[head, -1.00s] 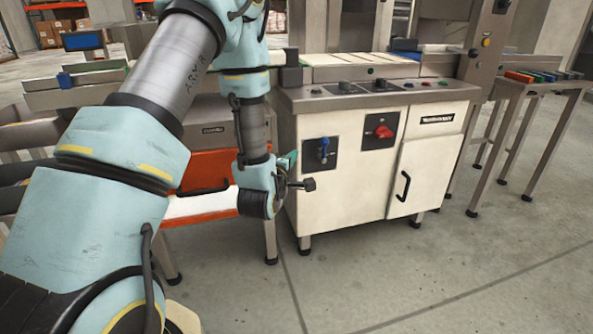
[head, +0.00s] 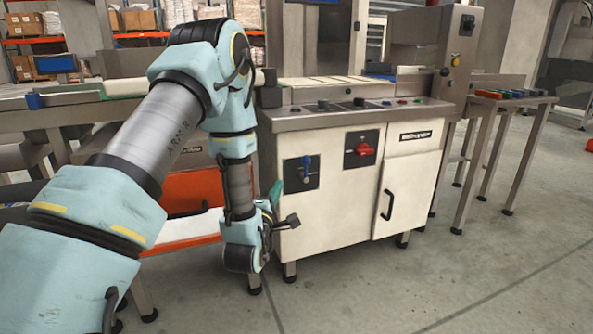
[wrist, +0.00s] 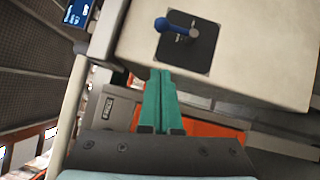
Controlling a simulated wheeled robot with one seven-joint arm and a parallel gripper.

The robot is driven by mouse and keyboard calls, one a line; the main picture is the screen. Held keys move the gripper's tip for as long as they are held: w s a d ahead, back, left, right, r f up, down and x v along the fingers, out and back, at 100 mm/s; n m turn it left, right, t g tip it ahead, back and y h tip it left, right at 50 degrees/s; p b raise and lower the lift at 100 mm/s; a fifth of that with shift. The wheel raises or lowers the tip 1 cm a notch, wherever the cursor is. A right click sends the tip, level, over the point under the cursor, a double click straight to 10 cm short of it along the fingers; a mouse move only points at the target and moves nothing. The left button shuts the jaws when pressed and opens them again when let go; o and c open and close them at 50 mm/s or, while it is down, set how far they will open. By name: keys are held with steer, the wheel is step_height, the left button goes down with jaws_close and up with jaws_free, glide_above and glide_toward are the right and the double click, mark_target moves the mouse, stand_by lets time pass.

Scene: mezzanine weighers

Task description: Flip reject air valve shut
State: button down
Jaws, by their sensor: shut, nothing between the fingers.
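A small valve with a blue lever (head: 306,166) sits on a dark square plate (head: 292,183) on the left of the white cabinet front. In the wrist view the blue lever (wrist: 174,25) lies across the picture on its dark plate (wrist: 204,48), its metal hub to the right. My gripper (head: 288,222) is below and to the left of the plate in the head view. Its green fingers (wrist: 160,76) are shut together and empty, pointing toward the plate in the wrist view with a gap from the lever. Nothing hides the lever.
A red rotary switch (head: 364,150) on another dark plate is right of the valve. A cabinet door with a black handle (head: 387,204) is further right. The control top (head: 345,110) overhangs the front. Clear floor lies in front.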

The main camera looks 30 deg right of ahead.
mark_target(306, 160)
steer(key=shift+w+d+r+b, duration=0.3)
steer(key=shift+w+d, duration=0.75)
steer(key=shift+d, duration=0.45)
steer(key=shift+w+d+r+b, duration=0.3)
steer(key=shift+w+d, duration=0.75)
steer(key=shift+d, duration=0.5)
steer(key=shift+w+d+r+b, duration=0.2)
steer(key=shift+w+d+b, duration=0.2)
steer(key=shift+w+d, duration=0.9)
steer(key=shift+s+d+r+m+g+p, duration=0.3)
steer(key=shift+d+m+g+p, duration=0.15)
steer(key=shift+p, duration=0.25)
steer(key=d+m+p, duration=0.1)
steer(key=r+m+g+y+p, duration=0.1)
steer(key=p, duration=0.1)
steer(key=shift+s+d+r+m, duration=0.1)
steer(key=shift+d+m, duration=0.15)
steer(key=shift+d, duration=0.15)
steer(key=d+m+y+p, duration=0.2)
steer(key=p, duration=0.2)
steer(key=d+f+m+g+y+p, duration=0.1)
steer(key=d+m+y+p, duration=0.1)
steer(key=p, duration=0.2)
steer(key=d+f+m+g+y+p, duration=0.1)
steer(key=d+m+y+p, duration=0.1)
steer(key=m+y+p, duration=0.1)
steer(key=shift+s+f+p, duration=0.15)
steer(key=shift+s+p, duration=0.2)
steer(key=shift+p, duration=0.15)
steer(key=shift+d, duration=0.1)
